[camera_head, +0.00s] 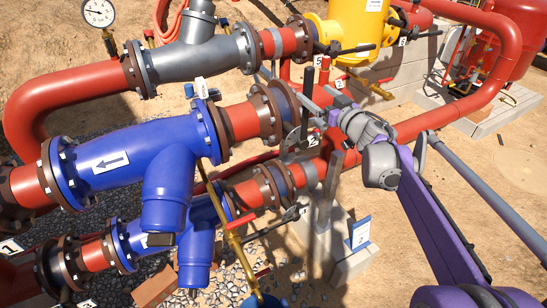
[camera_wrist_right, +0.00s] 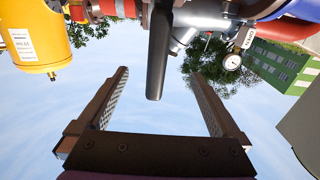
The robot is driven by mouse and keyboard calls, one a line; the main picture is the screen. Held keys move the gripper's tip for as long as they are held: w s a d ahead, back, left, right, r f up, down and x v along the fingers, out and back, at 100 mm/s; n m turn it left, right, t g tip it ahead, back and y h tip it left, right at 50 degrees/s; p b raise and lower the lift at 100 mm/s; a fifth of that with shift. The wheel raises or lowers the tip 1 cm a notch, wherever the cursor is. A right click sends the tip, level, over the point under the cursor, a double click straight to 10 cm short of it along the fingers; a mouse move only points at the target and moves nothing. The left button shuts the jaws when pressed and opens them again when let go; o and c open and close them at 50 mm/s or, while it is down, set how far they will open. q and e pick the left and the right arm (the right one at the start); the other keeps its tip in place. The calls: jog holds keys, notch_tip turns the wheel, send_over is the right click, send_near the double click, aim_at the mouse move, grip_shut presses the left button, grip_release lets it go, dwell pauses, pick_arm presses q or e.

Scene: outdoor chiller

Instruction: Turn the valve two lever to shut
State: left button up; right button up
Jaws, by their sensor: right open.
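The valve two lever (camera_wrist_right: 158,55) is a long dark bar in the right wrist view. It hangs from the pipework at the top, and its free end lies between my two fingers. My right gripper (camera_head: 312,95) is open around the lever, with a gap on both sides. It also shows in the right wrist view (camera_wrist_right: 159,74). My left gripper is not in view.
A blue strainer (camera_head: 125,158) and red pipes (camera_head: 75,88) fill the left. A yellow vessel (camera_head: 357,28) stands behind. Another black lever (camera_head: 350,49) sits near tag 5. A lower red pipe (camera_head: 312,171) runs beneath my gripper. Open sandy ground lies at the right.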

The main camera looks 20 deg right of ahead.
jog(key=shift+s+d, duration=0.2)
jog(key=shift+s, duration=0.7)
jog(key=shift+s+d, duration=0.15)
jog(key=shift+s, duration=0.75)
